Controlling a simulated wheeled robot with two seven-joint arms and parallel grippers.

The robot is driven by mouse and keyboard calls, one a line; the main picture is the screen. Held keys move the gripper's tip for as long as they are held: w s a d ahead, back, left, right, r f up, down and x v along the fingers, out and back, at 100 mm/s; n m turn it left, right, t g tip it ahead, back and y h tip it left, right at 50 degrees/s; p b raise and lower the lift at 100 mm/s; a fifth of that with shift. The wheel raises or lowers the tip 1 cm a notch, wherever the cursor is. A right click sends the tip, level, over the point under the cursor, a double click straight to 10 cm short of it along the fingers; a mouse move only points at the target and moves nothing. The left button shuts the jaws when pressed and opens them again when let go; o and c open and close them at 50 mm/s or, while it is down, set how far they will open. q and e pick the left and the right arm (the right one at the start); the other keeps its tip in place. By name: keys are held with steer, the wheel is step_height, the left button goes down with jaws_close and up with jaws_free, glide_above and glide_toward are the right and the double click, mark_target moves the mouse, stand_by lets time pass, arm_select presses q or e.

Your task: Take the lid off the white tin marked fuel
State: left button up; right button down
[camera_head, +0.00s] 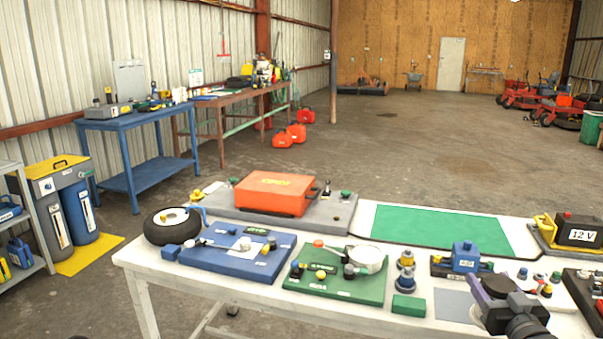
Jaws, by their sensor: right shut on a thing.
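A round white tin (369,259) stands at the back right of the green board (312,283) on the white table. Any fuel marking on it is too small to read, and I cannot tell whether its lid is on. My right gripper (484,291) is at the lower right, over the table's front part and well to the right of the tin. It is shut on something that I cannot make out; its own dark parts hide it. My left gripper is not in view.
A blue board (237,255) with small fittings lies left of the green board. An orange case (275,193) sits behind on a grey board. A green mat (440,229) at the back is bare. A blue-topped device (465,257) and a 12 V battery (578,231) stand to the right.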

steer(key=shift+s+d+r+h, duration=0.1)
steer(key=shift+s+r+h, duration=0.1)
steer(key=shift+r, duration=0.4)
steer(key=shift+s+r+h, duration=0.1)
steer(key=shift+r+h, duration=0.1)
steer(key=shift+r, duration=0.35)
steer(key=shift+w, duration=0.3)
steer(key=w+a+f+y+p, duration=0.1)
steer(key=a+f, duration=0.5)
steer(key=a, duration=0.6)
steer(key=a+f+y+p, duration=0.1)
steer(key=a+f, duration=0.5)
steer(key=a, duration=0.5)
steer(key=shift+w+a+f+n+p, duration=0.35)
steer(key=shift+w+f+n+p, duration=0.05)
steer(key=s+a+f+n+g+y, duration=0.2)
steer(key=s+a+f+n+y, duration=0.1)
steer(key=a, duration=0.4)
steer(key=s+a+f+n+g+y, duration=0.2)
steer(key=s+a+f+n+y, duration=0.2)
steer(key=s+a+y, duration=0.3)
steer(key=shift+s+a+n+y, duration=0.25)
steer(key=shift+a+n+y, duration=0.25)
steer(key=shift+a+y, duration=0.25)
